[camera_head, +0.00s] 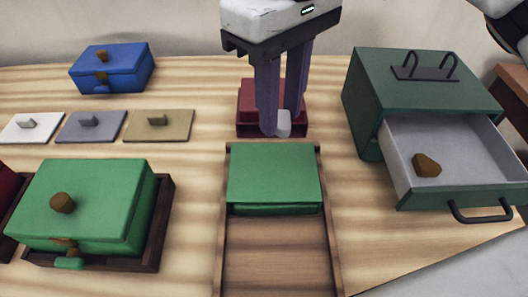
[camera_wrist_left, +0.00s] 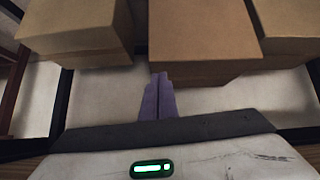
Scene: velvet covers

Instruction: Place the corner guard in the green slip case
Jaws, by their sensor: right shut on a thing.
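My right gripper (camera_head: 280,122) is shut on a small pale grey-white piece (camera_head: 284,125), which seems to be the corner guard; the fingers hide part of it. The piece is just behind a green case (camera_head: 273,174) in a wooden track (camera_head: 275,258), apart from it in the picture. This case looks like the green slip case; its inside is hidden. A second green box (camera_head: 85,200) with a brown knob sits in a dark tray at the left. My left gripper (camera_wrist_left: 158,98) shows in the left wrist view, fingers together and empty.
A red case (camera_head: 250,97) stands behind my right gripper. A dark green cabinet (camera_head: 425,85) at the right has its drawer (camera_head: 450,185) open, with a brown piece (camera_head: 427,165) inside. A blue box (camera_head: 110,68) and knobbed plates stand left. Cardboard boxes (camera_wrist_left: 200,40) are near my left gripper.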

